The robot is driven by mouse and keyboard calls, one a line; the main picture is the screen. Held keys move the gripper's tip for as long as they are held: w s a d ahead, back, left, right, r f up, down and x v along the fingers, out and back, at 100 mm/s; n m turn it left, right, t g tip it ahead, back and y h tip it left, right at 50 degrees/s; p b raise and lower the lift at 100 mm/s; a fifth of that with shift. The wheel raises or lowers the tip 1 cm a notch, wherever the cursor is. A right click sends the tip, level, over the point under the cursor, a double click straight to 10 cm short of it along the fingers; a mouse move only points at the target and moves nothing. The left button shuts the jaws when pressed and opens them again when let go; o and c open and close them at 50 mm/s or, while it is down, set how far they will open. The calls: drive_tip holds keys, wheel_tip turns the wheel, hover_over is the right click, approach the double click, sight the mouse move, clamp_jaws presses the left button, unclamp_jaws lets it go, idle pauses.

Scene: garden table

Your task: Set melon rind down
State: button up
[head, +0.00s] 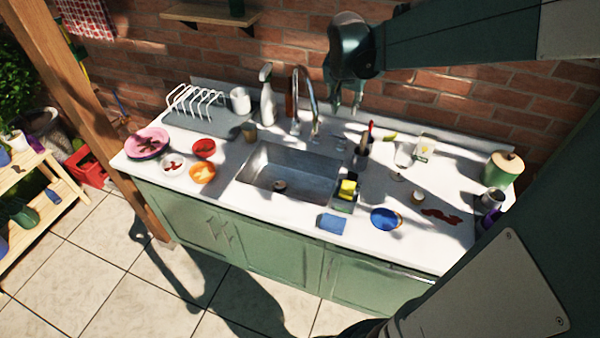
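A small yellow-green curved piece, which looks like the melon rind (390,136), lies on the white counter (300,215) near the back wall, right of the tap. My gripper (347,104) hangs above the back of the counter, left of this piece and apart from it. Its two fingers point down with a gap between them, and I see nothing held there.
The steel sink (262,174) and tap (305,95) are left of my gripper. A dark cup with a red-handled tool (362,152) stands below it. A glass (405,153), blue bowl (385,219), sponge holder (346,195) and green canister (502,170) occupy the right side.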

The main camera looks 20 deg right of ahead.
drive_tip(key=s+a+n+t+y, duration=0.3)
drive_tip(key=s+a+n, duration=0.7)
drive_tip(key=s+a, duration=1.1)
drive_tip(key=a, duration=0.4)
drive_tip(key=shift+s+r+t, duration=0.35)
drive_tip(key=shift+s+t, duration=0.05)
